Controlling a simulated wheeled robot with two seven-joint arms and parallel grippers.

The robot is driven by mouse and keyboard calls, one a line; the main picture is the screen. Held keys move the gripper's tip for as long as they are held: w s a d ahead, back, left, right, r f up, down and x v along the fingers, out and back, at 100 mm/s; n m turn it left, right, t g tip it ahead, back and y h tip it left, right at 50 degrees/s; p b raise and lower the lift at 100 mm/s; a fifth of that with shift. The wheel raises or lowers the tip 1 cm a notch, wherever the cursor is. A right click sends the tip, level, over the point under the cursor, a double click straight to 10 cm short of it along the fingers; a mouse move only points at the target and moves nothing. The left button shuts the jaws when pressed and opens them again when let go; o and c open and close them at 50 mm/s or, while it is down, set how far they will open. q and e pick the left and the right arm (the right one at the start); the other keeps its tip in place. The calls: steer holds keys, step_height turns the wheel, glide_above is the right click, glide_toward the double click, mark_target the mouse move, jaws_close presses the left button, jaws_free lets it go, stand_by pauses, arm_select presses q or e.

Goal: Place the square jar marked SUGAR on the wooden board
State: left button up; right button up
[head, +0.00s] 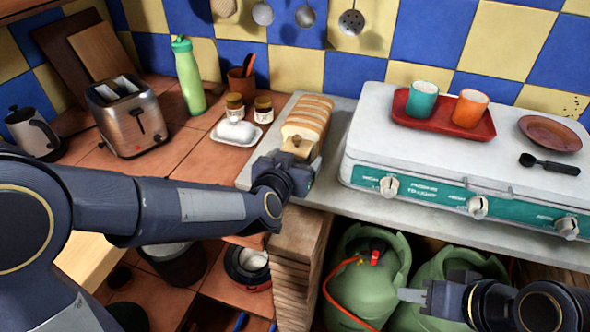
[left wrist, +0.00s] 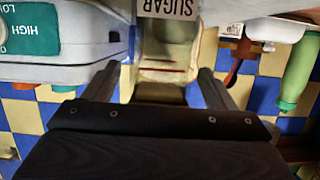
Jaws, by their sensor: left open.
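The square jar marked SUGAR (left wrist: 167,8) shows at the top of the left wrist view, upside down, with its label at the picture's edge. In the head view its tan lid with a knob (head: 299,146) shows just beyond my left gripper (head: 290,170), in front of the sliced bread. My left gripper is open, its two fingers (left wrist: 158,78) on either side of the jar's line; contact cannot be told. A light wooden surface (head: 88,258), possibly the board, lies at lower left, partly hidden by my left arm. My right gripper (head: 412,296) is low, before the green cylinders.
A sliced loaf (head: 310,112) stands behind the jar. The white stove (head: 375,145) is close on the right, with a red tray (head: 445,128) of two cups. A white dish (head: 236,133), small jars (head: 263,110) and a toaster (head: 128,122) stand to the left.

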arm_select(q)
steer(key=shift+x, duration=1)
steer(key=shift+r, duration=0.15)
steer(key=c, duration=1.4)
